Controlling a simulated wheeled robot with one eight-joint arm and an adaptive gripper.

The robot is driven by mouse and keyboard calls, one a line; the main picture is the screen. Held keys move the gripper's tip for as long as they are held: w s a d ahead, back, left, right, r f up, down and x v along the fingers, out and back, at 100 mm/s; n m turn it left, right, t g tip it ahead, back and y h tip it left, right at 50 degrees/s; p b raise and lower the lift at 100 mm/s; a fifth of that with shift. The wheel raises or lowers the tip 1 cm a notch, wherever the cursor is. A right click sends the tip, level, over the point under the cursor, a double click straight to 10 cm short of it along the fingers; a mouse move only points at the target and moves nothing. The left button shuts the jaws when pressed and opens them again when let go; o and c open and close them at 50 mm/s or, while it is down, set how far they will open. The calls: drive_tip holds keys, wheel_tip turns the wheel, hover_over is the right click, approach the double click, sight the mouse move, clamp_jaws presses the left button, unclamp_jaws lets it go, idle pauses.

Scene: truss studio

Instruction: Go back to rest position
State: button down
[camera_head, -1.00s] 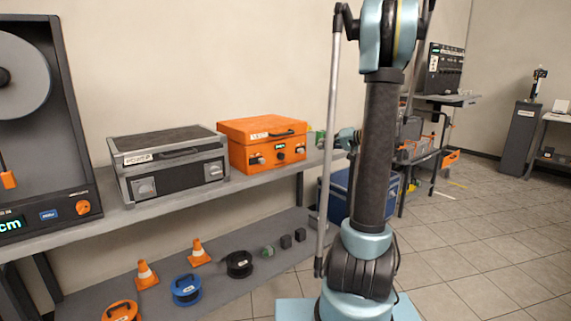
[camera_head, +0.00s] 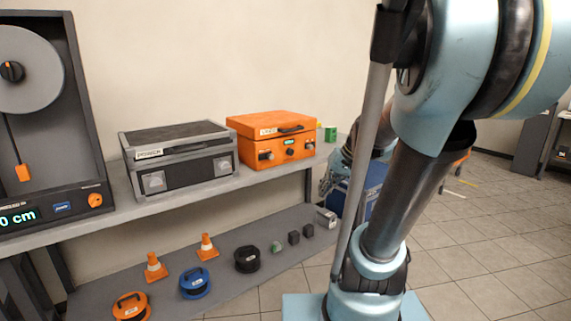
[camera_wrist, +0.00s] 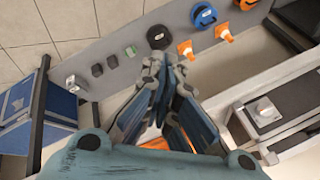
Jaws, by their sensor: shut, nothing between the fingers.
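My gripper (camera_wrist: 162,68) points down in the wrist view with its fingers together and nothing between them. In the head view part of my gripper (camera_head: 328,183) shows beside the right end of the bench, close to the orange case (camera_head: 255,160); the arm hides the rest. In the wrist view the fingers overlap the lower shelf from above, and an orange patch shows beneath them. The large blue-grey arm fills the right of the head view.
A grey case (camera_head: 190,182) stands left of the orange case on the upper shelf. The lower shelf (camera_head: 225,257) holds two cones, several reels and small blocks. A blue box (camera_wrist: 30,105) stands beyond the shelf's end. Tiled floor (camera_head: 470,275) at right is open.

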drive_tip(key=s+d+f+h, duration=0.2)
drive_tip(key=s+d+f, duration=0.1)
drive_tip(key=s, duration=0.4)
drive_tip(key=s+d+f+g+h, duration=0.1)
drive_tip(key=s+d+f+h, duration=0.1)
drive_tip(key=s+f, duration=0.3)
drive_tip(key=shift+s+d+h, duration=0.4)
drive_tip(key=shift+s+d, duration=0.1)
drive_tip(key=shift+s, duration=0.75)
drive_tip(key=shift+f, duration=0.1)
